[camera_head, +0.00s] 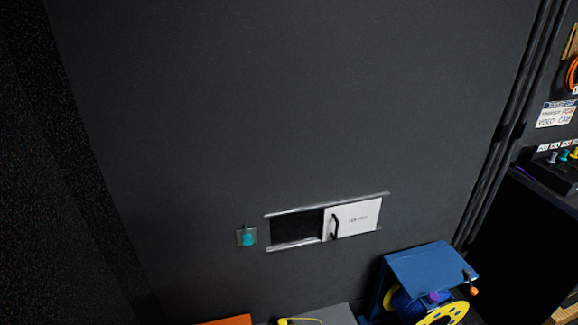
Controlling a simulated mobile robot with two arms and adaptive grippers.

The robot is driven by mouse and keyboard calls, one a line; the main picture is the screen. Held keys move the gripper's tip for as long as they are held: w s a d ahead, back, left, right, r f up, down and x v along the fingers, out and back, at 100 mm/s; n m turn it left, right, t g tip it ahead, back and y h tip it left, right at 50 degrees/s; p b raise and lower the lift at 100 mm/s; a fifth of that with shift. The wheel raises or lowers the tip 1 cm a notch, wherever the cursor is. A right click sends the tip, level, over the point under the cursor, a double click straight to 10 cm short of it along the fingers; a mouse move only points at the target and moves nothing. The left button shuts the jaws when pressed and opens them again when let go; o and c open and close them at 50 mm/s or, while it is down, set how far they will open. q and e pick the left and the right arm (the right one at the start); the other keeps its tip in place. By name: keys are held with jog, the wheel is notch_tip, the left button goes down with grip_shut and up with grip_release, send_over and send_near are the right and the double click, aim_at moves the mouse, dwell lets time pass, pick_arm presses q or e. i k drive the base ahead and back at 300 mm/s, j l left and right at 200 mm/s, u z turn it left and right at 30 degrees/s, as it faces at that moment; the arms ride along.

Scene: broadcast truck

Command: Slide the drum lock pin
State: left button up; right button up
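A blue drum stand (428,264) stands at the lower right against the dark wall. A cable drum (440,310) with a yellow flange and blue cable sits in it, cut by the bottom edge. A small purple part (433,297) shows at the drum, and an orange knob (473,291) on a dark lever is at the stand's right side. I cannot tell which of these is the lock pin. Neither of my grippers is in view.
A white sliding panel (357,217) with a dark handle covers the right part of a wall opening (296,228) between two rails. A teal item (247,239) hangs on the wall. Orange (228,321) and grey (330,315) surfaces lie at the bottom edge. A dark desk (545,195) stands right.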

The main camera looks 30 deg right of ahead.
aim_at(432, 297)
jog(key=z, duration=1.3)
